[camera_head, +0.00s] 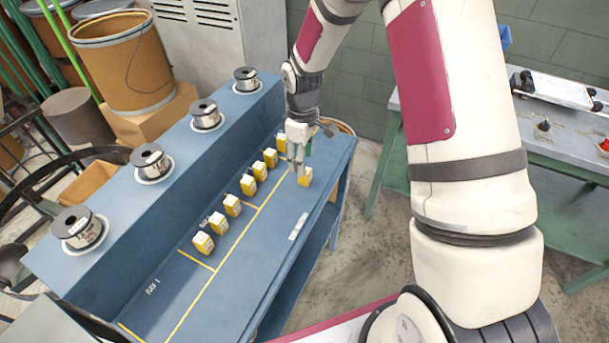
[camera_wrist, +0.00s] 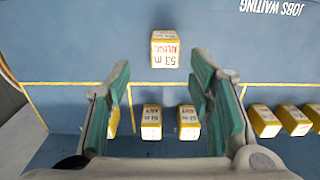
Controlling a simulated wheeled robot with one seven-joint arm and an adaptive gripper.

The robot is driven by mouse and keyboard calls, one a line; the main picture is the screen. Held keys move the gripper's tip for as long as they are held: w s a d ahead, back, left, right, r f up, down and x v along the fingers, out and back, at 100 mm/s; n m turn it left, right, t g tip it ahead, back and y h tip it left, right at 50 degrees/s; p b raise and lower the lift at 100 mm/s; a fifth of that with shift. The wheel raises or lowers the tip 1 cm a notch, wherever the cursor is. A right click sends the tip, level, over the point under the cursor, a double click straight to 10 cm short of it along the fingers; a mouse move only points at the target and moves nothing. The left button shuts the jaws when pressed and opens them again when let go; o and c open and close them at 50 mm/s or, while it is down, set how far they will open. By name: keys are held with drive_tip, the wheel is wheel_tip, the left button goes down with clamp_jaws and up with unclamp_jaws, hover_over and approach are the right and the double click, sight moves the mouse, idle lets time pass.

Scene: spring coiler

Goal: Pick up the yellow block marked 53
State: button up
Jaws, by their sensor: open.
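The yellow block marked 53 (camera_wrist: 165,49) stands alone on the blue bench top, ahead of my fingertips in the wrist view. My gripper (camera_head: 297,165) points down above the bench, open and empty. In the wrist view its green-padded fingers (camera_wrist: 163,100) are spread wide, with the block beyond their gap. The head view partly hides the fingertips.
Several similar yellow blocks (camera_head: 232,205) stand in a row beyond the yellow line; two show between my fingers (camera_wrist: 151,122). Wire spools (camera_head: 151,161) sit on the raised blue ledge (camera_head: 215,153). The bench top near the "JOBS WAITING" lettering (camera_wrist: 270,7) is clear.

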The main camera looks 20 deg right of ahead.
sight(304, 181)
drive_tip(key=f, duration=0.4)
drive_tip(key=shift+s+a+f+p, duration=0.1)
drive_tip(key=shift+s+f+p, duration=0.2)
drive_tip(key=shift+s+p, duration=0.1)
drive_tip(key=shift+f, duration=0.5)
clamp_jaws()
